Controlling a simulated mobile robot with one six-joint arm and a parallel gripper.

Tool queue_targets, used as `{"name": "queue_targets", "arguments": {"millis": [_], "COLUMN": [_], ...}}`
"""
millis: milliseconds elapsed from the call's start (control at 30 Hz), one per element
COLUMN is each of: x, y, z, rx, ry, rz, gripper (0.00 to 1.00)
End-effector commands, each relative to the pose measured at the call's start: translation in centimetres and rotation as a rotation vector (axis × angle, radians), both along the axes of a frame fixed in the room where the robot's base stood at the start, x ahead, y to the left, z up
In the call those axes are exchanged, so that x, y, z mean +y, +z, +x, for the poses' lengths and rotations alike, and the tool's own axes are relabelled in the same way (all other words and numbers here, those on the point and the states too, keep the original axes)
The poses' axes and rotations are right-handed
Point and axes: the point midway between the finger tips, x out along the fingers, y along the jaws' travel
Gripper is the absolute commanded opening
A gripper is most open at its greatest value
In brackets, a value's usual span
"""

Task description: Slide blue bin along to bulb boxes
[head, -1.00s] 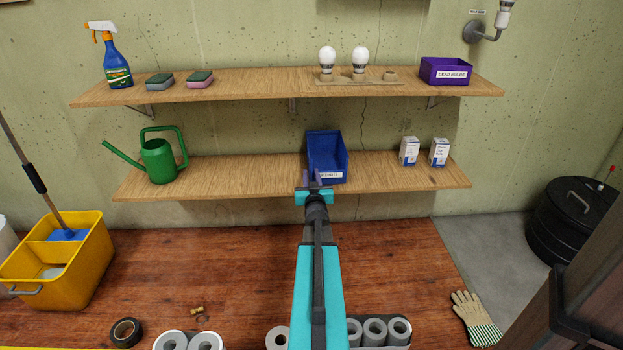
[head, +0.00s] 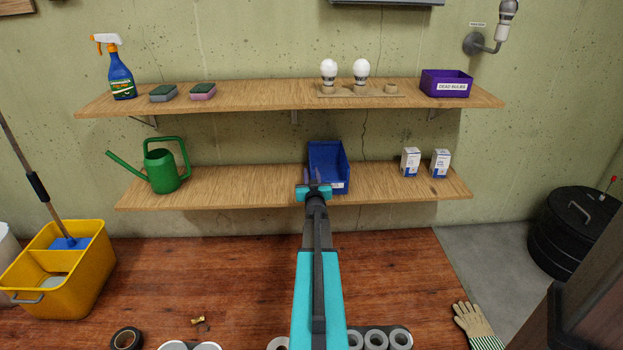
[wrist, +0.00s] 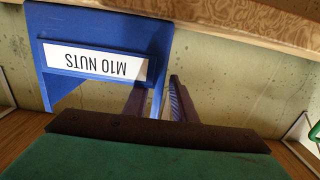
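The blue bin (head: 329,162) stands on the lower shelf, a little right of its middle. In the wrist view its front (wrist: 100,35) appears upside down, with a label reading M10 NUTS. Two white and blue bulb boxes (head: 410,162) (head: 440,163) stand farther right on the same shelf, apart from the bin. My gripper (head: 312,177) is at the bin's front left corner. It is open, with a gap between its fingers (wrist: 159,100); one finger overlaps the bin's front and the other is past its side edge. I cannot tell whether they touch it.
The lower shelf (head: 378,184) is clear between bin and boxes. A green watering can (head: 162,170) stands at its left end. The upper shelf (head: 260,97) overhangs, holding a spray bottle, sponges, bulbs and a purple bin (head: 445,83). A wooden bench (head: 220,270) lies below.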

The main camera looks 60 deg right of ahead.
Motion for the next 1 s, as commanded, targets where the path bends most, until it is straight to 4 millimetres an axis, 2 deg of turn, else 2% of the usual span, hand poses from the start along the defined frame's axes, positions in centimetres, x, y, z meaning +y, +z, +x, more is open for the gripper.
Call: {"name": "queue_targets", "arguments": {"millis": [400,900,1000], "x": [-2.7,-3.1,-3.1], "y": [0.0,0.0,0.0], "z": [1.9,2.3,2.3], "rx": [0.0,0.0,0.0], "ry": [0.0,0.0,0.0], "rz": [0.0,0.0,0.0], "gripper": [0.24,0.24,0.09]}}
